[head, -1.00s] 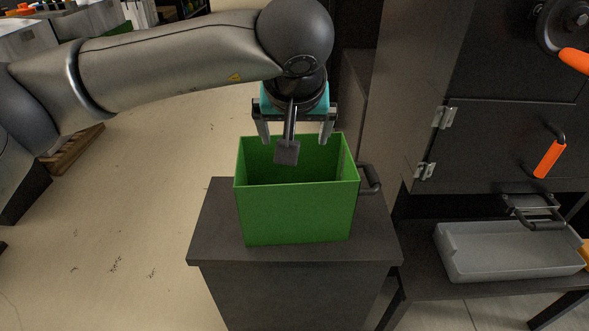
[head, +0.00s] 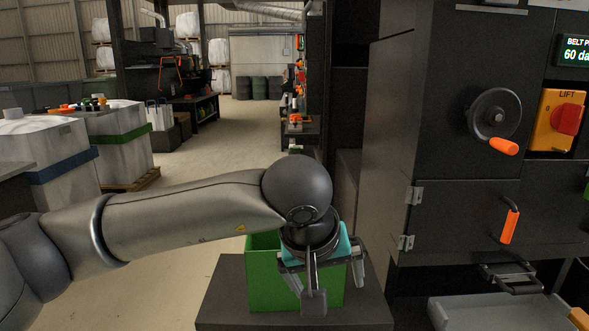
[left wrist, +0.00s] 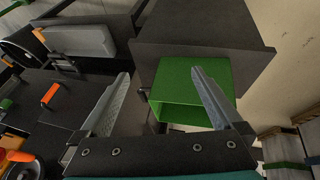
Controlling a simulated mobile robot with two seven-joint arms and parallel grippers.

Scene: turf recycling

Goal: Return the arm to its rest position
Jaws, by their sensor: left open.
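My left gripper (head: 328,286) is open, with nothing between its fingers. In the head view it hangs in front of the right part of the green bin (head: 264,284) and hides much of it. The bin stands on a dark grey stand (head: 228,298). In the left wrist view the open fingers (left wrist: 160,74) spread apart, and the green bin (left wrist: 178,88) shows beyond them, partly behind the right finger. The bin's inside looks empty where I can see it. My right gripper is not in view.
A dark machine cabinet with an orange-handled door (head: 460,225) stands close on the right, with a crank wheel (head: 494,112) above. A grey tray (head: 470,312) lies low at the right. White bulk bags (head: 120,140) stand at the left. Floor between is open.

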